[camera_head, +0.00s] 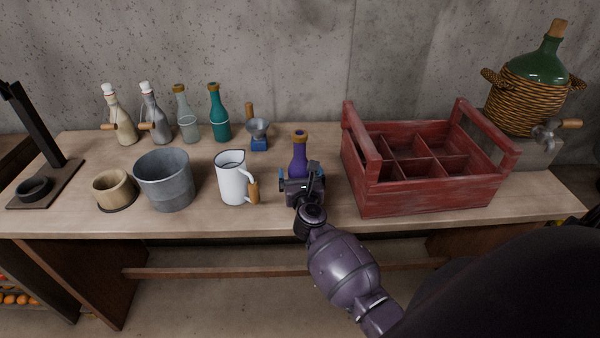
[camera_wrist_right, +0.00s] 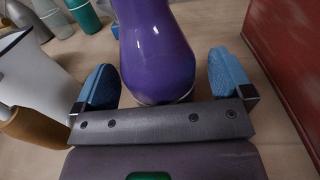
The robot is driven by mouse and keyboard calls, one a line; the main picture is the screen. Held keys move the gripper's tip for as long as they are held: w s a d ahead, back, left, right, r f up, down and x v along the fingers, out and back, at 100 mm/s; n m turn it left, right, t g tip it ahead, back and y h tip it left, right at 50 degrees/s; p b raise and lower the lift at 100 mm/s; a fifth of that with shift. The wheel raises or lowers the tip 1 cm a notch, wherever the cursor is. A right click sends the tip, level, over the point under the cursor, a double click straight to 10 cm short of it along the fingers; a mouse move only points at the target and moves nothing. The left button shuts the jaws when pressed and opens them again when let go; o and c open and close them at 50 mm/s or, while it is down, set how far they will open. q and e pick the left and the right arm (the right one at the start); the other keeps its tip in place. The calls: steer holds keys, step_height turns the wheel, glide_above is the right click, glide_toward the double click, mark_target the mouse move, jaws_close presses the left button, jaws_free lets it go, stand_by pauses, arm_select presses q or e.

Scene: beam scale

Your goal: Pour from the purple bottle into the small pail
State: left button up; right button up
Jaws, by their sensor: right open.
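The purple bottle (camera_head: 298,154) stands upright on the bench, left of the red crate. It also fills the upper middle of the right wrist view (camera_wrist_right: 155,50). My right gripper (camera_head: 301,180) is in front of it and hides its lower part in the head view. In the right wrist view its blue fingers stand on either side of the bottle, with gaps between them and the glass. The grey metal pail (camera_head: 166,184) stands upright at the left front of the bench. My left gripper is not in view.
A white jug (camera_head: 231,180) stands between the pail and the purple bottle. A wooden cup (camera_head: 114,189) is left of the pail. A red divided crate (camera_head: 412,191) is close on the right. Several bottles and a small grinder (camera_head: 258,130) stand behind.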

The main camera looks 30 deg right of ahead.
mark_target(300, 152)
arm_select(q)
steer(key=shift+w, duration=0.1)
arm_select(e)
steer(key=shift+w+d, duration=0.2)
steer(key=shift+w, duration=0.3)
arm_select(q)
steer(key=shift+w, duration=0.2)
arm_select(e)
steer(key=c, duration=1.4)
steer(key=shift+o, duration=0.2)
step_height(300, 152, up, 8)
steer(key=p, duration=0.4)
step_height(300, 152, up, 11)
steer(key=shift+f+p, duration=0.1)
steer(key=shift+p, duration=0.45)
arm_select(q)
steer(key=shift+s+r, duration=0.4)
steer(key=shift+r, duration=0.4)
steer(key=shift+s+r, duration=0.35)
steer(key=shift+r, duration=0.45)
arm_select(e)
steer(key=shift+r, duration=0.65)
